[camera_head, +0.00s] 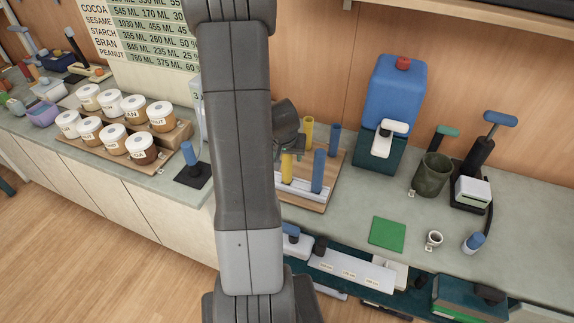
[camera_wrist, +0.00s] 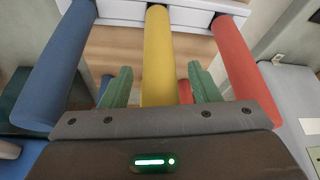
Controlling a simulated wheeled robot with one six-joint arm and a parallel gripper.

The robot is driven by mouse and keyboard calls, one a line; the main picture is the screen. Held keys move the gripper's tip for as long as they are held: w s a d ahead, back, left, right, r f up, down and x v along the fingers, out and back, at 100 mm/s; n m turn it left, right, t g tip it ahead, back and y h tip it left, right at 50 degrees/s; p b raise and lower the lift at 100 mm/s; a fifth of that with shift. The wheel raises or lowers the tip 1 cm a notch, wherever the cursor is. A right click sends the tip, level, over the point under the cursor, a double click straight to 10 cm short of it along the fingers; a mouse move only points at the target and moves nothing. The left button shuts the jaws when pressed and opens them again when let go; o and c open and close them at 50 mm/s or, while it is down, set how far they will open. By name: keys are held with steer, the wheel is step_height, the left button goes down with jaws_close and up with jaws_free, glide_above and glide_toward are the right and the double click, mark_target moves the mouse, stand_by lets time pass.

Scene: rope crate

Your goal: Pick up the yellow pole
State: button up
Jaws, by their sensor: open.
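Seen in the wrist view, the yellow pole (camera_wrist: 158,50) stands between a blue pole (camera_wrist: 62,65) on the left and a red pole (camera_wrist: 242,65) on the right. My gripper (camera_wrist: 159,88) is open, with one green finger on each side of the yellow pole. Whether either finger touches it I cannot tell. In the head view, a front yellow pole (camera_head: 287,168) stands beside a blue pole (camera_head: 319,172) in a white rack (camera_head: 305,191), just below my gripper (camera_head: 291,150). My arm hides the rack's left part.
Behind stand another yellow pole (camera_head: 309,132) and a blue pole (camera_head: 334,140) on the wooden board (camera_head: 338,165). A blue dispenser (camera_head: 396,92), a dark green mug (camera_head: 431,175) and a green mat (camera_head: 387,233) are to the right. Lidded jars (camera_head: 141,149) stand left.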

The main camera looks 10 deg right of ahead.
jaws_close()
steer(key=shift+r, duration=0.1)
